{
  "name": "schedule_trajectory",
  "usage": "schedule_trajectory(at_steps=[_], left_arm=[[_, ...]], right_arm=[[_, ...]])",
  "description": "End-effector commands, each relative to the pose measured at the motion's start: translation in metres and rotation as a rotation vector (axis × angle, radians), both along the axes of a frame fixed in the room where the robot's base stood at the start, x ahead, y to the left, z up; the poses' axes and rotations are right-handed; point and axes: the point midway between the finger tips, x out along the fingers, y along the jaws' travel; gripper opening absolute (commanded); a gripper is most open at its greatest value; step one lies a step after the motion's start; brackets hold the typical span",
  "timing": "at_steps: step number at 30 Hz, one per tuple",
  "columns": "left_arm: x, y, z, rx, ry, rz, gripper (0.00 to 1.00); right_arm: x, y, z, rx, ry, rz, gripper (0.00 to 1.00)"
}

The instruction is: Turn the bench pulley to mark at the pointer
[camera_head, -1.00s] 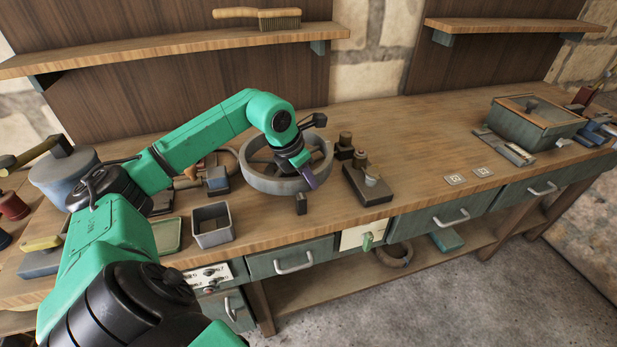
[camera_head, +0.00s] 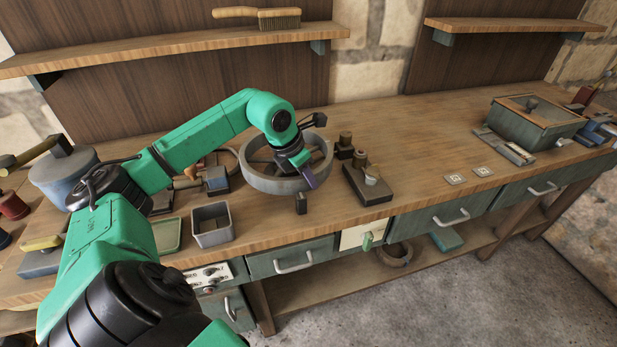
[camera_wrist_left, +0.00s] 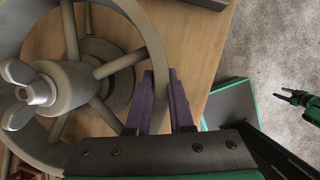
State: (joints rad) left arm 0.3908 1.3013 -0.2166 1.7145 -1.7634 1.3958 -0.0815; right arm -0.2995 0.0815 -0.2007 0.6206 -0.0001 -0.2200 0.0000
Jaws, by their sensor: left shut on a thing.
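The bench pulley (camera_head: 271,184) is a grey spoked wheel lying on the workbench. In the left wrist view its rim (camera_wrist_left: 157,50), spokes and a wing nut (camera_wrist_left: 28,95) on the hub show close up. My left gripper (camera_head: 309,181) is at the pulley's right front rim. Its purple fingers (camera_wrist_left: 164,103) are shut on the rim, though the grip itself is partly hidden. A small dark upright block (camera_head: 301,204) stands just in front of the pulley; I cannot tell whether it is the pointer. I cannot make out a mark on the rim. My right gripper (camera_wrist_left: 299,97) shows small in the left wrist view.
A dark block with cylindrical parts (camera_head: 367,185) stands right of the pulley. A grey open bin (camera_head: 211,238) is at the left front. Two small square plates (camera_head: 468,175) lie on the bench, which is otherwise mostly clear there.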

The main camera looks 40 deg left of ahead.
Motion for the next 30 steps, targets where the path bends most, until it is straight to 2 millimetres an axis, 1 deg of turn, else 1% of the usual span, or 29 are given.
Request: schedule_trajectory(at_steps=[15, 17, 20, 22, 26, 30], left_arm=[[0.0, 0.001, 0.001, 0.001, -0.003, 0.001, 0.0], [-0.001, 0.002, -0.001, 0.002, -0.003, -0.009, 0.0], [-0.007, 0.006, -0.007, 0.005, -0.001, -0.06, 0.0], [-0.011, 0.008, -0.005, 0.005, -0.003, -0.1, 0.0], [-0.013, 0.007, 0.001, 0.002, -0.005, -0.132, 0.0], [-0.013, 0.007, 0.002, 0.001, -0.006, -0.131, 0.0]], right_arm=[[0.0, -0.001, 0.0, -0.001, 0.001, -0.001, 0.59], [0.0, -0.001, -0.005, -0.001, 0.001, -0.001, 0.59], [0.0, 0.0, -0.022, -0.001, 0.001, -0.001, 0.59], [-0.001, 0.0, -0.03, -0.001, 0.001, -0.001, 0.59], [-0.001, 0.0, -0.03, 0.0, 0.001, -0.001, 0.59], [-0.001, 0.0, -0.028, 0.0, 0.001, -0.002, 0.59]])
